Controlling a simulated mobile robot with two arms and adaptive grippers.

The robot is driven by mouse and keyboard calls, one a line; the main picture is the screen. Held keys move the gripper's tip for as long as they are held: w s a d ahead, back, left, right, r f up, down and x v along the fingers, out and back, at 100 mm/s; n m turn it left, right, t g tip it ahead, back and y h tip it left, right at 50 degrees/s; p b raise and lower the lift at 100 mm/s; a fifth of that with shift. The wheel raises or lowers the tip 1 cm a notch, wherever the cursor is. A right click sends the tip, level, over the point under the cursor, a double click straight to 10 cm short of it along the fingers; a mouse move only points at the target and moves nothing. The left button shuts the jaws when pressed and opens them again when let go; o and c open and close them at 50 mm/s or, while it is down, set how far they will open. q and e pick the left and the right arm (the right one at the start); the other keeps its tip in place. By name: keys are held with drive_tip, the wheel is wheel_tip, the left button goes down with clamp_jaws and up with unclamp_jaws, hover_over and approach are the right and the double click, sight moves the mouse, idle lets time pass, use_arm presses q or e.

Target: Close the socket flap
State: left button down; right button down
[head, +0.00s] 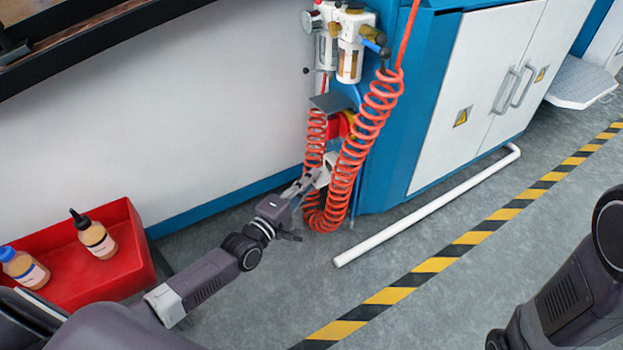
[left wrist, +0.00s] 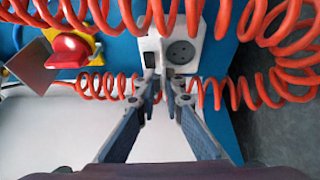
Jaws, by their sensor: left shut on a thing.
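The white socket box (left wrist: 208,48) with a round grey socket face (left wrist: 181,53) is on the blue cabinet side in the left wrist view. In the head view it is a small white shape (head: 325,172), partly hidden behind the red coiled hose. My left gripper (head: 307,184) reaches it from the left. In the left wrist view my left gripper's fingertips (left wrist: 162,84) close around a thin pale part at the box, beside the socket face. It looks like the socket flap, seen nearly edge-on; the fingers hide much of it. My right gripper is out of view.
Red coiled hoses (head: 375,110) hang around my left gripper. A red switch (left wrist: 68,48) and a grey plate (left wrist: 30,70) are close by. A red bin (head: 130,235) with bottles stands left. A white pipe (head: 430,210) lies along the cabinet (head: 460,90).

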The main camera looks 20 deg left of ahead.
use_arm(q)
drive_tip(key=f+n+t+b, duration=0.1)
drive_tip(key=t+b, duration=0.1)
drive_tip(key=b, duration=0.5)
drive_tip(key=shift+w+f+h, duration=0.1)
drive_tip(key=shift+f+h, duration=0.2)
drive_tip(key=shift+f, duration=0.05)
drive_tip(key=shift+w+d+f+n+t+b, duration=0.1)
drive_tip(key=shift+f+n+t+b, duration=0.1)
drive_tip(key=shift+n+t, duration=0.45)
drive_tip(key=shift+w+f+n+t+b, duration=0.1)
drive_tip(key=shift+n+t+b, duration=0.2)
drive_tip(key=shift+t, duration=0.65)
drive_tip(key=shift+s, duration=0.1)
drive_tip(key=c, duration=2)
unclamp_jaws()
drive_tip(key=shift+f, duration=0.15)
